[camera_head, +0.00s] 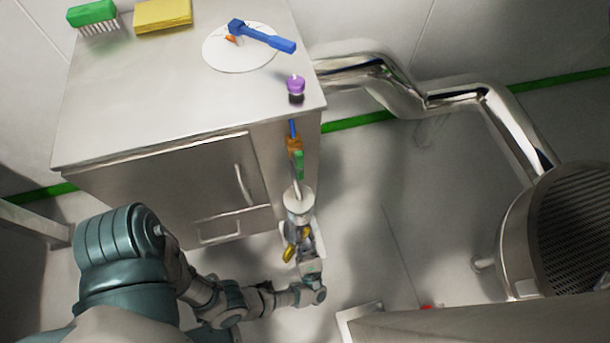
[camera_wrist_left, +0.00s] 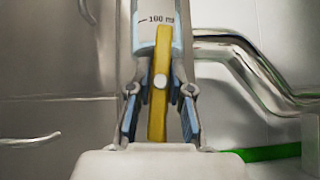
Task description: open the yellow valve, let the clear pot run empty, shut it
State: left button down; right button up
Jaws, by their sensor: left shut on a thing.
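The clear pot (camera_wrist_left: 145,28), marked "100 m" with the rest cut off, stands at the top of the left wrist view. It also shows in the head view (camera_head: 298,201), beside the cabinet's right side. The yellow valve (camera_wrist_left: 158,110) has a long handle with a pale round pivot, upright in the left wrist view in front of the pot. It shows in the head view as a small yellow piece (camera_head: 289,253). My left gripper (camera_wrist_left: 161,95) is shut on the yellow valve, one finger on each side. How full the pot is, I cannot tell. My right gripper is not in view.
A steel cabinet (camera_head: 140,100) bears a green brush (camera_head: 92,13), a yellow sponge (camera_head: 163,15), a white disc (camera_head: 225,55) with a blue tool (camera_head: 265,37), and a purple-capped vial (camera_head: 296,86). Bent steel pipes (camera_head: 400,90) and a round steel vessel (camera_head: 515,235) stand right. Floor between is clear.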

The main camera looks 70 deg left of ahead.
pick_arm(q)
jog(key=shift+f, duration=0.2)
jog(key=c, duration=1.1)
grip_release()
jog(key=shift+o, duration=0.3)
jog(key=shift+r+m+t, duration=0.1)
jog(key=shift+m+t, duration=0.3)
